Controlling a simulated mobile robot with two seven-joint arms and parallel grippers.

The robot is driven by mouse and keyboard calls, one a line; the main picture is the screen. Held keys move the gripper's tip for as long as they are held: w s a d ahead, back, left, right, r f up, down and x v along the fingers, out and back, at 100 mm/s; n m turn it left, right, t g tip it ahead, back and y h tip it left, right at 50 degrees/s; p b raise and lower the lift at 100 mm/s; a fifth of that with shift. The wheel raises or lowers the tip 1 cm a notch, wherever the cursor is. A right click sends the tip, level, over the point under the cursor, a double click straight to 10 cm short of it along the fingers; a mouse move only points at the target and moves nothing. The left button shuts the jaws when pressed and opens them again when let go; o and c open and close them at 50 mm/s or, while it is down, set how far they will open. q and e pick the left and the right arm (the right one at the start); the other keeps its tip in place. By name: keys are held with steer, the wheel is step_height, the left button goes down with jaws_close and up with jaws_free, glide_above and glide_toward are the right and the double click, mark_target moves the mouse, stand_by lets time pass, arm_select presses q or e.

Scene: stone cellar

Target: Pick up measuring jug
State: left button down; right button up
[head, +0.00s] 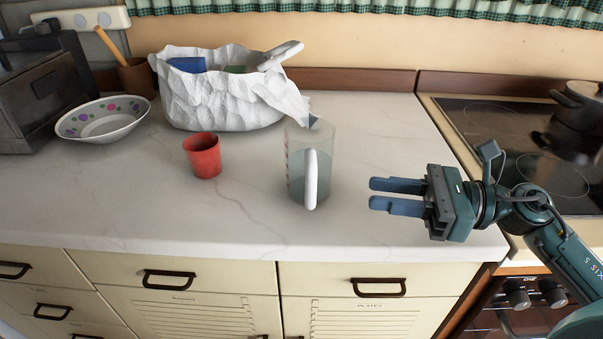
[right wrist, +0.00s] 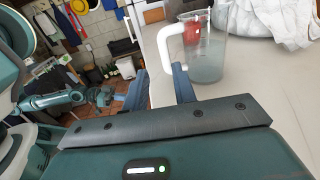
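The measuring jug (head: 298,182) is clear, with a white handle, red marks on its side and a greyish fill in its lower part. It stands upright on the counter, handle toward the front right. My right gripper (head: 371,194) is open and empty to the right of the jug, fingers pointing at it, with a gap between. In the right wrist view the jug (right wrist: 208,62) stands just beyond the right finger, its handle toward the left. A teal arm of mine shows at the left of that view; its gripper (right wrist: 104,97) is too small to read.
A red cup (head: 204,158) stands left of the jug. A crumpled white bag (head: 215,105) with items in it is close behind. A patterned bowl (head: 103,120) is at the left; a hob (head: 500,145) with a pot (head: 580,105) is at the right. The front counter is clear.

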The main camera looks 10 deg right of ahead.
mark_target(316, 186)
steer(key=shift+w+f, duration=0.25)
steer(key=shift+f, duration=0.2)
steer(key=shift+w+a+r, duration=0.1)
steer(key=shift+w+a, duration=0.1)
steer(key=shift+a, duration=0.1)
steer(key=p+x, duration=0.2)
steer(key=x, duration=0.4)
steer(key=shift+a+r, duration=0.15)
steer(key=p+x, duration=0.2)
steer(key=x, duration=0.3)
steer(key=shift+w, duration=0.2)
steer(key=shift+w+a, duration=0.15)
steer(key=shift+a, duration=0.3)
jaws_close()
